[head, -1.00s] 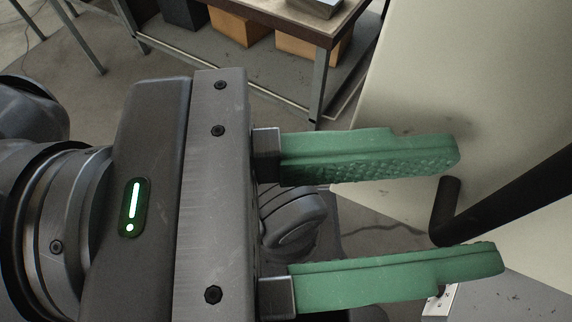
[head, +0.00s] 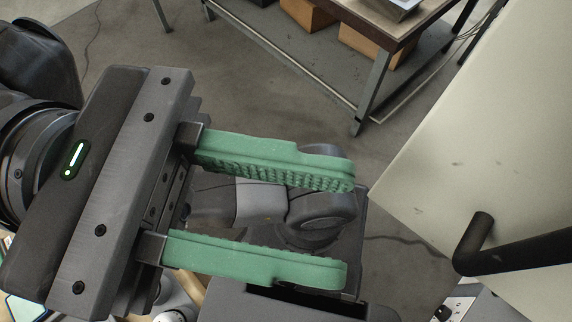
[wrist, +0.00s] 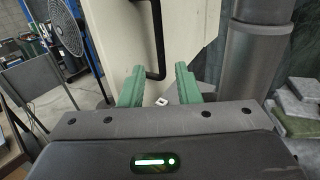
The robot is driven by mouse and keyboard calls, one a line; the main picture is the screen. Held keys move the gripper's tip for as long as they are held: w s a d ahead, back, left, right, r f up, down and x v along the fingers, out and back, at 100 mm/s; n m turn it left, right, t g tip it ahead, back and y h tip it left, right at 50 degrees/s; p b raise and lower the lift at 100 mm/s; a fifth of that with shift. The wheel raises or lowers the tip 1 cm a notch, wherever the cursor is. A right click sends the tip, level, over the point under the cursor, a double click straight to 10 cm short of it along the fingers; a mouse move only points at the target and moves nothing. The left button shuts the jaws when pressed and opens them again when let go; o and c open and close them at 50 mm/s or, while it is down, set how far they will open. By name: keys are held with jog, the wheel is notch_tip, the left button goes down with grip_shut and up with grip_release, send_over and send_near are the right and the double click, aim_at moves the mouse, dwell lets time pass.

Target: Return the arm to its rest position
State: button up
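My gripper (head: 350,222) is in the left and middle of the head view, with two green padded fingers spread wide apart. Nothing is between the fingers. In the wrist view my gripper (wrist: 160,88) also shows both green fingers apart, pointing at a pale panel with a black handle. Parts of my own arm and base show behind and below the fingers in the head view.
A pale panel (head: 440,150) with a black bar handle (head: 510,254) stands at the right, apart from the fingers. A workbench (head: 385,28) with boxes beneath is at the top. A fan (wrist: 62,27) and a chair (wrist: 42,88) show at left in the wrist view. Grey floor lies between.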

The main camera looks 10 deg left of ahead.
aim_at(526, 248)
jog(key=shift+d, duration=0.1)
dwell(0.3)
jog(key=d, duration=0.4)
jog(key=d+b, duration=0.1)
jog(key=d, duration=0.6)
jog(key=shift+w+d+r, duration=0.1)
jog(key=shift+w+d, duration=0.25)
jog(key=shift+w, duration=0.05)
